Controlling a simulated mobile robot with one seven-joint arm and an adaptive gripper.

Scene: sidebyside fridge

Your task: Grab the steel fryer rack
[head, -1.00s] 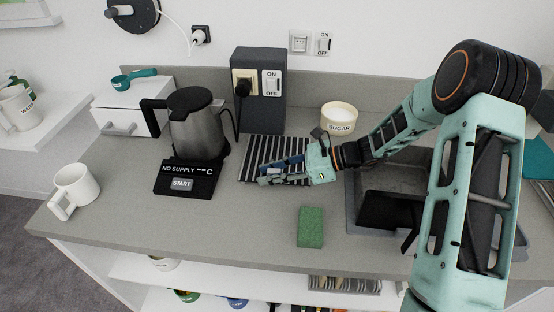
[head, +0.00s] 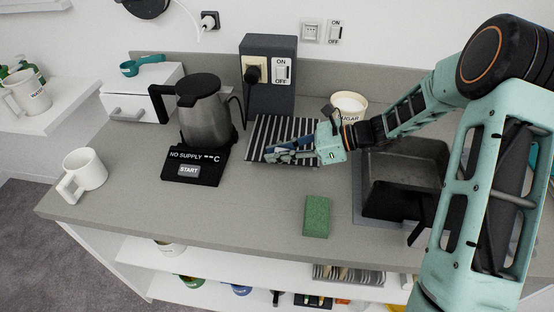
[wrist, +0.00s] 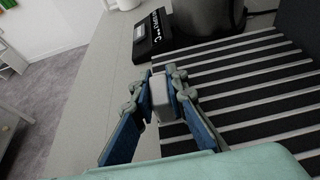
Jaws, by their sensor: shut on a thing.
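The steel fryer rack (head: 263,131), a flat piece with light bars and dark gaps, is in front of the grey socket box and right of the kettle. In the wrist view it fills the right side (wrist: 250,100). My gripper (head: 271,153) is at its near left edge, with its blue-lined fingers shut on it. In the wrist view a light grey block-like piece sits between the fingertips (wrist: 160,97); how it joins the bars is hidden. The rack appears slightly raised above the counter. My gripper hides part of its near edge.
A kettle (head: 204,118) on a black base (head: 194,168) stands close left. The socket box (head: 270,75) is behind, the sugar bowl (head: 349,103) behind right. A green sponge (head: 316,216) lies in front, the sink (head: 365,190) is right.

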